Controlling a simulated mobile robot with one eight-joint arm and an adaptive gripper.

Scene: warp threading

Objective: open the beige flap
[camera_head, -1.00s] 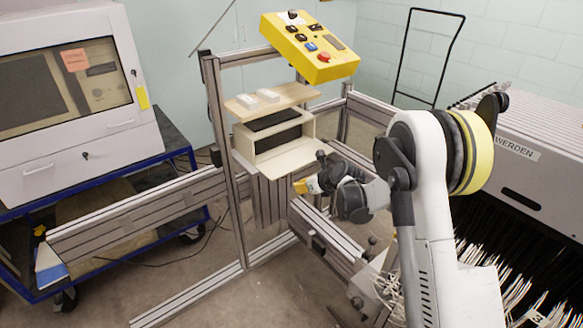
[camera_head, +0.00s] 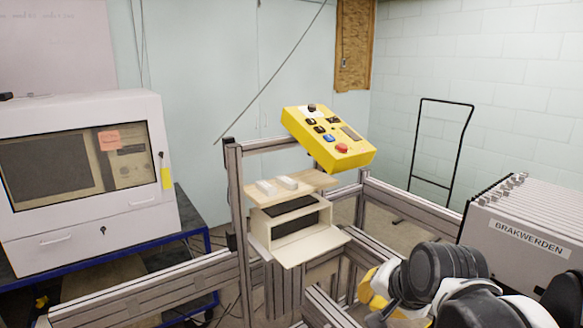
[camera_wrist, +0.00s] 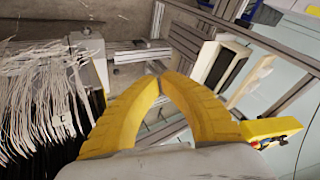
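The beige flap (camera_head: 312,246) hangs folded down and outward at the front of a small beige box (camera_head: 290,222) on the metal frame. The box's dark inside shows above it. In the wrist view, the flap (camera_wrist: 205,62) appears as a pale panel beside the dark opening, right of my fingers. My gripper (camera_wrist: 162,77) has yellow fingers whose tips meet, with nothing seen between them. In the head view, my gripper (camera_head: 372,290) is low and right of the flap, apart from it; its fingertips are partly hidden.
A wooden shelf (camera_head: 292,186) with two white blocks sits above the box. A yellow control panel (camera_head: 328,138) is mounted higher. Metal frame bars (camera_head: 238,200) surround the box. A grey machine (camera_head: 525,235) stands right, a white cabinet (camera_head: 85,225) left.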

